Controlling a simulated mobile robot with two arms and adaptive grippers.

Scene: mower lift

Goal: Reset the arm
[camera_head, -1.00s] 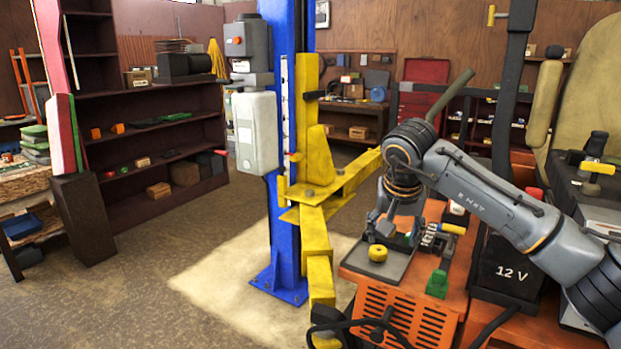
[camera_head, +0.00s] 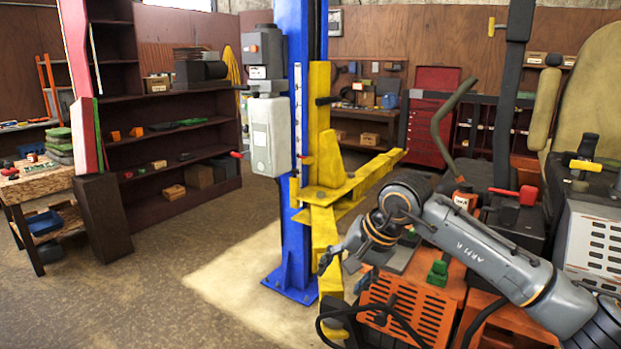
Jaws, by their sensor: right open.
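My right arm reaches in from the lower right. Its gripper (camera_head: 328,262) is open and empty, close to the yellow lift arm (camera_head: 350,187) and in front of the yellow lower part beneath it. I cannot tell whether it touches. The lift arm juts right from the blue lift post (camera_head: 292,245). The orange mower (camera_head: 408,303) is below and right of the gripper, partly hidden by my arm. A green piece (camera_head: 438,272) sits on it. My left gripper is not in view.
A grey control box (camera_head: 268,135) hangs on the post. Dark shelves (camera_head: 190,140) and a wooden workbench (camera_head: 38,183) stand at the left. A red tool cabinet (camera_head: 430,115) stands at the back. The floor between shelves and post is clear.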

